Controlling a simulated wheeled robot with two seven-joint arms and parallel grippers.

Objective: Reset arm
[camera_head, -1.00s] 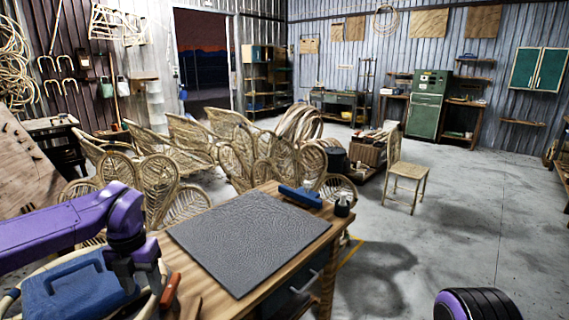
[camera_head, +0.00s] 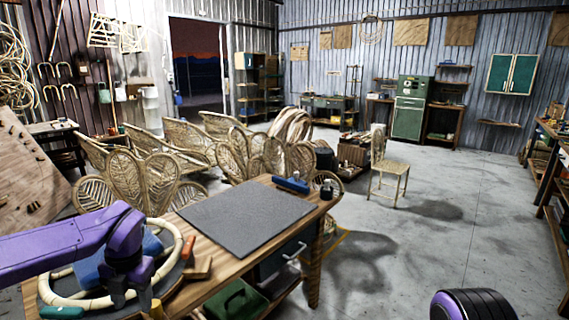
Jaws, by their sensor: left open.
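My left gripper (camera_head: 138,297) comes in from the left on a purple arm. Its black fingers point down and are open, with nothing visible between them. A blue object (camera_head: 88,272) lies within the ring, partly hidden by my arm. Whether the fingers touch the ring cannot be told. My right gripper is not in view; only a black and purple rounded part shows at the bottom right.
A dark grey mat (camera_head: 246,217) covers the bench's middle, with a blue tool (camera_head: 291,185) behind it. A green box (camera_head: 236,300) sits below. Rattan chair frames (camera_head: 160,180) stand behind the bench. A chair (camera_head: 388,168) stands on the otherwise open floor at right.

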